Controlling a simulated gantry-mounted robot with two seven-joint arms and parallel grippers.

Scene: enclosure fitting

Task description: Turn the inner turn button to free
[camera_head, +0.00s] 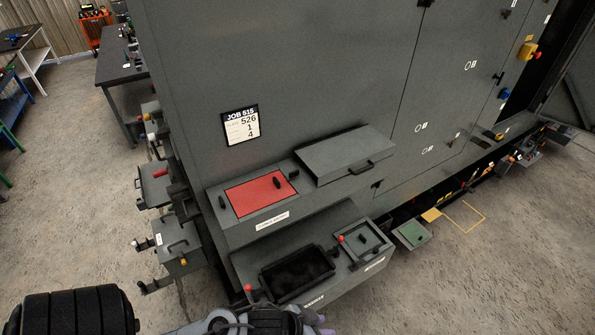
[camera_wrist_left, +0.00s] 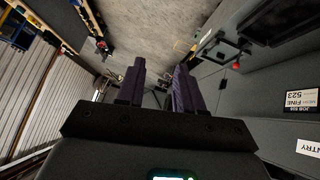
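A red panel (camera_head: 262,196) is set in the sloped grey ledge of the large cabinet in the head view. A black turn knob (camera_head: 278,183) sits on its right part; a small dark piece (camera_head: 294,174) is near its upper right edge. Another black knob (camera_head: 222,202) is on the grey frame at its left. I cannot tell which is the inner turn button or read its setting. My left gripper (camera_head: 318,319) is at the bottom edge, below the ledge and apart from the knobs. In the left wrist view, its purple fingers (camera_wrist_left: 158,88) are apart and empty. My right gripper is out of view.
A grey lid with a handle (camera_head: 345,153) lies right of the red panel. Below is a lower box with a dark open tray (camera_head: 297,276) and a small hatch (camera_head: 362,239). Boxes with handles (camera_head: 176,241) project at the cabinet's left. Floor is clear at the lower right.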

